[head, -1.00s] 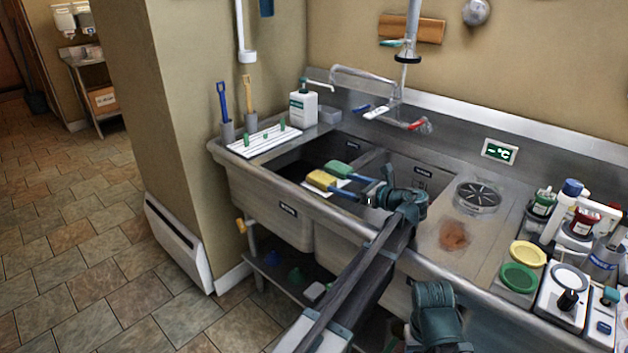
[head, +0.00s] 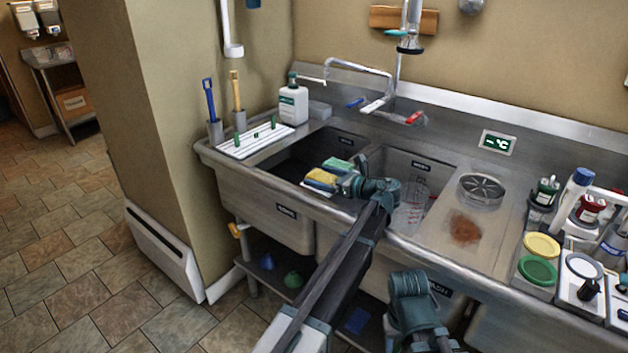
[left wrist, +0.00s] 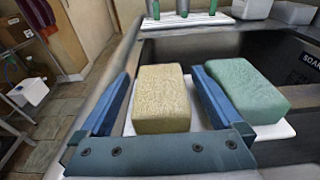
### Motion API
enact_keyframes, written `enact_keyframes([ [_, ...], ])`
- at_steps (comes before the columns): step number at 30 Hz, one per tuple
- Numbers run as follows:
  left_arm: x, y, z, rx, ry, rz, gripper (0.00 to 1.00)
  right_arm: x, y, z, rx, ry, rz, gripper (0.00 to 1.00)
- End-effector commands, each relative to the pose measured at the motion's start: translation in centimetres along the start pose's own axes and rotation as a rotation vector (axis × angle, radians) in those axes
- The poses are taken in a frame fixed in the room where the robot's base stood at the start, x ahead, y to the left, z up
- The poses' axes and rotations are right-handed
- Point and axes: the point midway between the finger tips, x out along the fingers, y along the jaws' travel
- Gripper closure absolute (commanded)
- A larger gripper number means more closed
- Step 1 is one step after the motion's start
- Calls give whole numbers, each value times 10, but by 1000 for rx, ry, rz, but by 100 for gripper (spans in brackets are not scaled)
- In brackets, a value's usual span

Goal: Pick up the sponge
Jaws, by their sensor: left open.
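A yellow sponge (head: 322,177) and a green sponge (head: 337,164) sit side by side on a white board at the sink's front rim. My left gripper (head: 330,178) reaches them from the right in the head view. In the left wrist view the open blue fingers stand on either side of the yellow sponge (left wrist: 162,98). A narrow gap shows on its left. The right finger lies between it and the green sponge (left wrist: 247,92), close to both.
Dark basins of the steel sink (head: 260,205) lie behind and beside the sponges. A white rack (head: 252,142) and soap bottle (head: 293,104) stand at the left end. A clear measuring jug (head: 410,208) is in the right basin. Jars crowd the right counter.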

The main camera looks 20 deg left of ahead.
Motion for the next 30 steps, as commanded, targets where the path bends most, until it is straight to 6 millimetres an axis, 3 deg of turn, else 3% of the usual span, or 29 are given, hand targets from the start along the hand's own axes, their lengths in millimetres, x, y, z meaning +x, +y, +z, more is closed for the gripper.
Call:
enact_keyframes([
  [4, 0, 0, 0, 0, 0, -1, 2, 0, 0, 0, 0, 0, 0, 50],
  [15, 0, 0, 0, 0, 0, 0, 68, 0, 0, 0, 0, 0, 0, 50],
  [18, 0, 0, 0, 0, 0, 0, 82, 0, 0, 0, 0, 0, 0, 50],
  [30, 0, 0, 4, 0, 0, 0, 83, -4, 0, 0, 0, 0, 0, 50],
])
